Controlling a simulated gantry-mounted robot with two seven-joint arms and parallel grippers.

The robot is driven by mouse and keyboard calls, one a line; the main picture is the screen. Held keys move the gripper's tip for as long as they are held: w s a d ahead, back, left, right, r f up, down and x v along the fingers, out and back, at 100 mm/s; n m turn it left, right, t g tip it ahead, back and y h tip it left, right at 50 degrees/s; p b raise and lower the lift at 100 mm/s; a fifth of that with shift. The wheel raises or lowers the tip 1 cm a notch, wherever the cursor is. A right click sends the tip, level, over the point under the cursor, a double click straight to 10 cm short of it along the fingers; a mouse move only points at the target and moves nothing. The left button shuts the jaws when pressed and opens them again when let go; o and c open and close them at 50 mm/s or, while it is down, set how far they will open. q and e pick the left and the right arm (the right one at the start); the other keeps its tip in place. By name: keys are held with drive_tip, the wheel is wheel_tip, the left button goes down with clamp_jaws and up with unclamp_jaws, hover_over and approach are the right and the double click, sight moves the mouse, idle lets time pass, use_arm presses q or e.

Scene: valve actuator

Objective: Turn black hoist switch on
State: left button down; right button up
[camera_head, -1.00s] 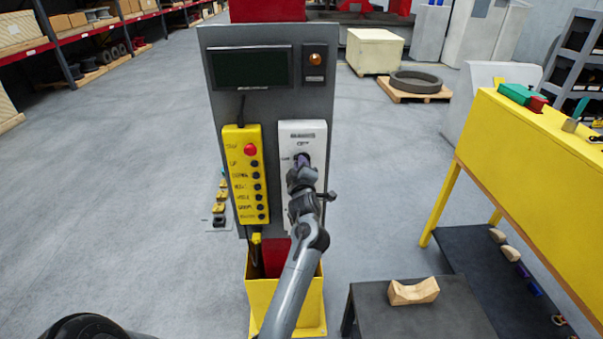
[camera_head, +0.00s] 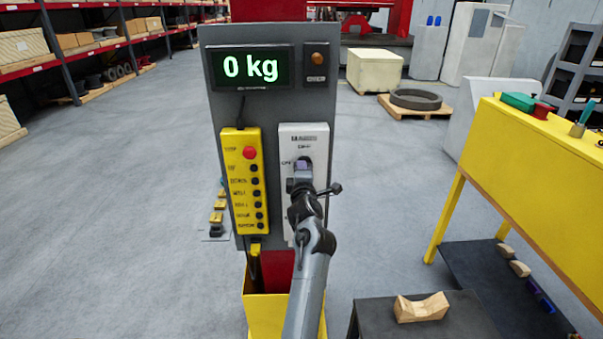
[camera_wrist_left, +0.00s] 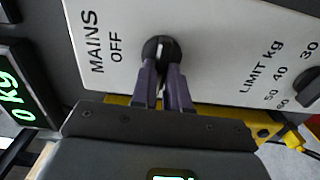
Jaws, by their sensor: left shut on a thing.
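The black hoist switch (camera_wrist_left: 160,47) is a round black knob on the white panel (camera_head: 318,142), beside the words MAINS and OFF in the left wrist view. A pale line shows on its face. My left gripper (camera_wrist_left: 162,75) has its two purple fingers closed around the knob. In the head view my left gripper (camera_head: 303,172) is at the upper part of the white panel and hides most of the knob. The display (camera_head: 250,67) above is lit and reads 0 kg in green. My right gripper is not in view.
A yellow button pendant (camera_head: 245,182) with a red button hangs left of the white panel. A LIMIT kg knob (camera_wrist_left: 308,88) is on the same panel. A dark low table with a wooden cradle (camera_head: 421,307) and a yellow bench (camera_head: 530,140) stand to the right.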

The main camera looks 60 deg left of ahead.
use_arm(q)
drive_tip(key=c, duration=1.1)
unclamp_jaws()
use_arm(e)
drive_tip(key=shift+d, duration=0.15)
use_arm(q)
drive_tip(key=shift+d, duration=0.1)
